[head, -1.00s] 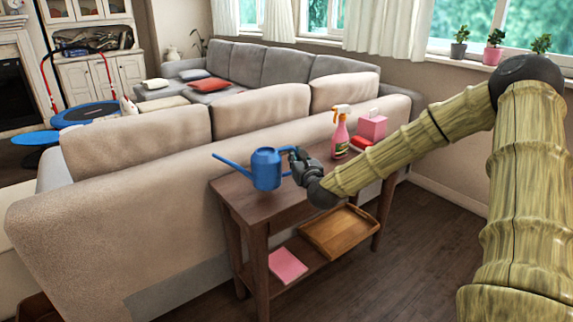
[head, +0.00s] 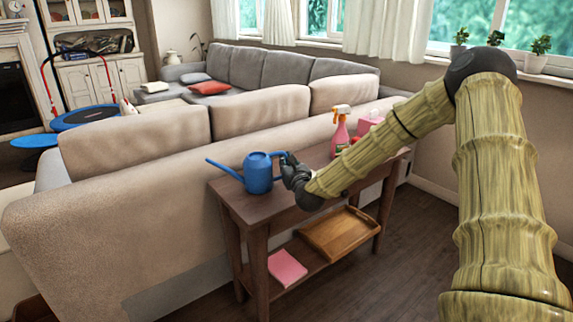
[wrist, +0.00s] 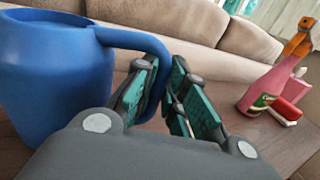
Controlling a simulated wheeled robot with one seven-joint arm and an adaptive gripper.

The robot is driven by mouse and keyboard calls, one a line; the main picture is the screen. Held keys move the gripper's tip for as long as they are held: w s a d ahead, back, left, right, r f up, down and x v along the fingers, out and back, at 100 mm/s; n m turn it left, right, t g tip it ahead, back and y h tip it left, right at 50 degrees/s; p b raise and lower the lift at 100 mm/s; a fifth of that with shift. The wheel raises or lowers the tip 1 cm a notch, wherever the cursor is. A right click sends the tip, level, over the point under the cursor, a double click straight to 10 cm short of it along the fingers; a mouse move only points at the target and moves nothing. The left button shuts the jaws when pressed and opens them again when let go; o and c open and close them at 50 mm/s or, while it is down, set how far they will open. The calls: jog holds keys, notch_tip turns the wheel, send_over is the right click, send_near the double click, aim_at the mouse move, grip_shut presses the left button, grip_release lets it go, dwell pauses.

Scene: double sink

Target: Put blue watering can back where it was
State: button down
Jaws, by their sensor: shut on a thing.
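The blue watering can (head: 259,174) is upright at the left end of the brown console table (head: 247,207), its spout pointing left. In the head view I cannot tell whether its base touches the tabletop. My gripper (head: 287,163) is at the can's right side, shut on its handle. In the wrist view the blue can (wrist: 45,80) fills the left side, and its handle passes between the fingers of my gripper (wrist: 165,95).
A pink spray bottle (head: 340,135) and a pink tissue box (head: 370,122) stand farther right on the table, partly behind my arm. The beige sofa (head: 120,210) runs along the table's far side. A wooden tray (head: 337,233) and pink item (head: 287,268) lie on the lower shelf.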

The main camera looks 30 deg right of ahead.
jog(key=c, duration=1.5)
grip_release()
jog(key=shift+o, duration=0.2)
jog(key=shift+f, duration=0.15)
jog(key=shift+p+v, duration=1)
jog(key=shift+v, duration=4.4)
jog(key=shift+d, duration=0.2)
